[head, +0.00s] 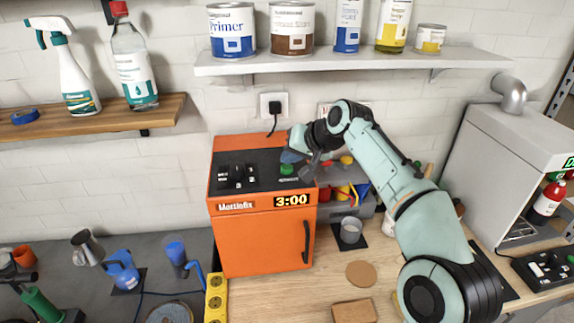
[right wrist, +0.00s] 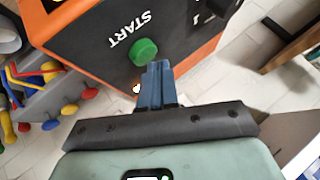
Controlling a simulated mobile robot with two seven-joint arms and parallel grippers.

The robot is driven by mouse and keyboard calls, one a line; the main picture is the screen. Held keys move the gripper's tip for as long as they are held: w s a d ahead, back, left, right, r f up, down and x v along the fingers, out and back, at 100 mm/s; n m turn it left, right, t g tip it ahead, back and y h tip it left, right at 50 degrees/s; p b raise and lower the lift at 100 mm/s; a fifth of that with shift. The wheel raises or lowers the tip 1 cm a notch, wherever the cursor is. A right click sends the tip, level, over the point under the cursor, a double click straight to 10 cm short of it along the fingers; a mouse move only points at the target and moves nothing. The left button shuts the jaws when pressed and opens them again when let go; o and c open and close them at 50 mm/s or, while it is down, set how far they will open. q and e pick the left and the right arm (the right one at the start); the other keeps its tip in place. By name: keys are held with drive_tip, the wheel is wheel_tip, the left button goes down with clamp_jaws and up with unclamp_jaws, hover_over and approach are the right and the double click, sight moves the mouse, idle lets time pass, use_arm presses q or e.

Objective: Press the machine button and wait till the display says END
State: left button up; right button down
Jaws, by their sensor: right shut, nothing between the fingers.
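The orange machine (head: 262,246) marked "Mattiafix" stands on the bench. Its display (head: 292,200) reads 3:00. A green round button (head: 287,169) is on its dark sloped top panel, and the button also shows in the right wrist view (right wrist: 144,51) beside the word START. My right gripper (head: 290,157) is shut and empty, just behind and above the button in the head view. In the right wrist view its blue fingertips (right wrist: 158,66) are close to the button's edge; I cannot tell whether they touch. My left gripper is not in view.
A white shelf (head: 350,63) with cans hangs above the machine. A bin with coloured tools (head: 345,192) and a metal cup (head: 351,231) are to its right. A grey machine (head: 490,150) stands further right. Yellow sockets (head: 216,298) are at its left front.

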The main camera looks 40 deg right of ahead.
sight(288, 167)
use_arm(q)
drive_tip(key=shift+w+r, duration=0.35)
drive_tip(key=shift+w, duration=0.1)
use_arm(e)
drive_tip(key=shift+w+r, duration=0.1)
drive_tip(key=shift+r, duration=0.25)
drive_tip(key=shift+r, duration=0.15)
drive_tip(key=shift+r+p, duration=0.35)
drive_tip(key=shift+r, duration=0.05)
drive_tip(key=shift+r+p, duration=0.5)
drive_tip(key=shift+r, duration=0.4)
drive_tip(key=shift+w+r, duration=0.25)
drive_tip(key=shift+r, duration=0.25)
drive_tip(key=shift+s+r, duration=0.1)
drive_tip(key=shift+r, duration=0.2)
drive_tip(key=shift+s+r, duration=0.3)
drive_tip(key=shift+s, duration=0.05)
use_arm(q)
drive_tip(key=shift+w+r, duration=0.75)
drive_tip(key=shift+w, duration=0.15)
use_arm(e)
drive_tip(key=shift+w, duration=0.1)
